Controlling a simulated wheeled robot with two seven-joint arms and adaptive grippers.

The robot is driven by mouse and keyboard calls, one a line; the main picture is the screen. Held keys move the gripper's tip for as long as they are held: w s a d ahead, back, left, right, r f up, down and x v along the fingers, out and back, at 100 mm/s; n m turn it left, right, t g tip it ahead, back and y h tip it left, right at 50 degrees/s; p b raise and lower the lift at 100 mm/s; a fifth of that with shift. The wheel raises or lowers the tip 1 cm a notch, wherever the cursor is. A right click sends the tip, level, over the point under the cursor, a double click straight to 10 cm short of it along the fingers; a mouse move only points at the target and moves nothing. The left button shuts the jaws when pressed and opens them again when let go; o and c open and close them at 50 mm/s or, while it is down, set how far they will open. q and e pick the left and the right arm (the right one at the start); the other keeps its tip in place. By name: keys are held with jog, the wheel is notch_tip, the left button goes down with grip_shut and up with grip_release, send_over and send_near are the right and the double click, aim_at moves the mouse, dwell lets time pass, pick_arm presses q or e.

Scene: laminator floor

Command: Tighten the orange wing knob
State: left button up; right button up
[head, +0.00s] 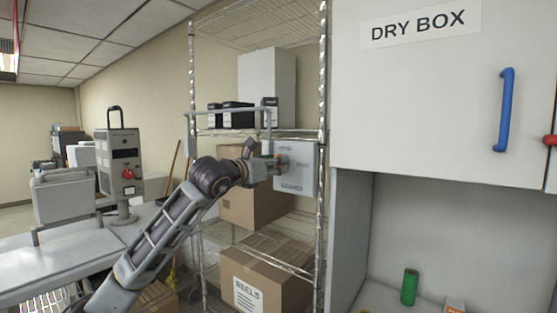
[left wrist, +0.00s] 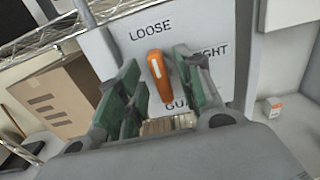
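The orange wing knob (left wrist: 159,76) sits on a light grey panel (left wrist: 118,42) marked LOOSE at upper left and a partly covered word ending in GHT at right. It stands near upright, tilted slightly, its top leaning left. My left gripper (left wrist: 157,84) is open, with one green-padded finger on each side of the knob. A gap shows at the left finger; the right finger is very near the knob, and contact cannot be told. In the head view my left gripper (head: 277,164) reaches the panel (head: 297,181) and mostly hides the knob. My right gripper is not in view.
The panel is at a wire shelf rack (head: 322,120) holding cardboard boxes (head: 268,283) and black containers (head: 238,115). A white DRY BOX cabinet (head: 430,90) with a blue handle (head: 505,110) stands at right. Below it are a green cylinder (head: 409,287) and a small orange-white box (head: 454,306).

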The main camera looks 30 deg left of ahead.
pick_arm(q)
jog(key=shift+w+d+p, duration=0.1)
jog(key=shift+w+p, duration=0.3)
jog(key=shift+w, duration=0.75)
jog(key=c, duration=0.6)
jog(key=shift+s+r, duration=0.1)
jog(key=shift+s, duration=0.1)
grip_shut()
